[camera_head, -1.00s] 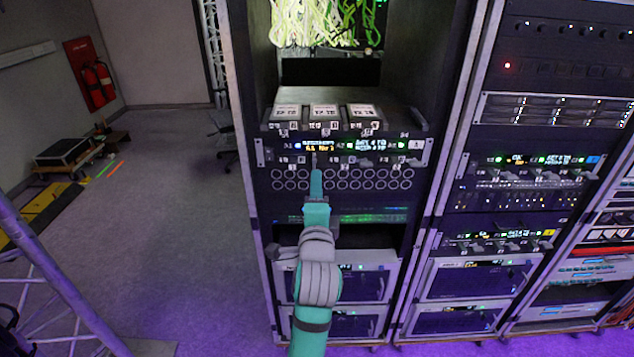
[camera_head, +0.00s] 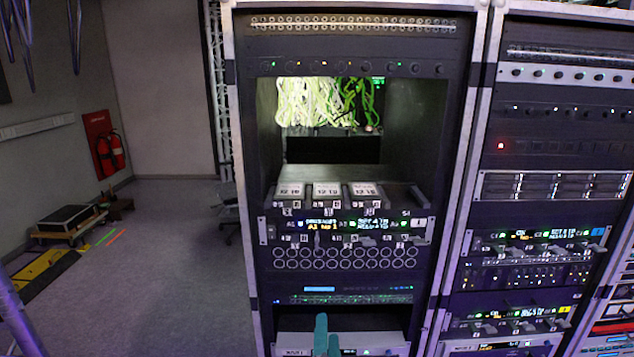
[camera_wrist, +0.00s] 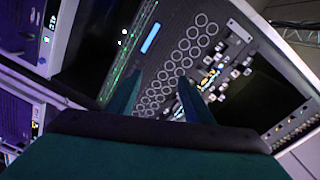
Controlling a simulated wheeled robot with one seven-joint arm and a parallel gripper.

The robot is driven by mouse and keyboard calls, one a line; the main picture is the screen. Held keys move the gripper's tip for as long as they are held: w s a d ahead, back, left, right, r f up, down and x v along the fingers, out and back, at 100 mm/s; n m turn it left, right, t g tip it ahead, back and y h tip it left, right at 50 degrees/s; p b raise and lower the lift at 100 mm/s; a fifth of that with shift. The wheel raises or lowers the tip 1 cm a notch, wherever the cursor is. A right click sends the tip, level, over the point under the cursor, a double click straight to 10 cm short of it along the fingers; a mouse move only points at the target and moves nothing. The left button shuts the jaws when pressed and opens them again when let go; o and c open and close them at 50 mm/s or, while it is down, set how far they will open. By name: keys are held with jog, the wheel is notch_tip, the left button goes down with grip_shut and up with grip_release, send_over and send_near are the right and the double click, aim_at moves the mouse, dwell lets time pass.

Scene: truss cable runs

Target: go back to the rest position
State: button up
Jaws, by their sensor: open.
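My gripper (camera_head: 322,338) shows only as a teal tip at the bottom middle of the head view, in front of the lower part of the near rack. In the wrist view my gripper (camera_wrist: 158,98) has its two teal fingers apart, with nothing between them. Beyond them is the rack's panel with rows of round ports (camera_wrist: 180,62). The same port rows (camera_head: 345,257) show in the head view above my gripper's tip, apart from it. The rest of my arm is out of the head view.
The near rack (camera_head: 241,180) has an open bay with green and white cables (camera_head: 320,103), three labelled blocks (camera_head: 327,190) and a lit display panel (camera_head: 345,229). A second rack (camera_head: 550,157) adjoins on the right. Open floor (camera_head: 165,260) lies at left, with a low cart (camera_head: 68,220) by the wall.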

jog(key=s+f+n+g, duration=0.1)
jog(key=s+f+n, duration=0.3)
jog(key=s+f, duration=0.5)
jog(key=s+f+n, duration=0.4)
jog(key=s+f, duration=0.3)
jog(key=s, duration=0.5)
jog(key=s+a+n+g, duration=0.1)
jog(key=s+n, duration=0.4)
jog(key=s, duration=1.7)
jog(key=shift+a+f+y, duration=0.3)
jog(key=shift+a+f, duration=0.05)
jog(key=shift+a, duration=0.35)
jog(key=shift+s+a+r+n, duration=0.1)
jog(key=shift+s+r+n, duration=0.05)
jog(key=shift+s+n, duration=0.15)
jog(key=c, duration=0.4)
jog(key=shift+w, duration=0.1)
jog(key=shift+w+a, duration=0.1)
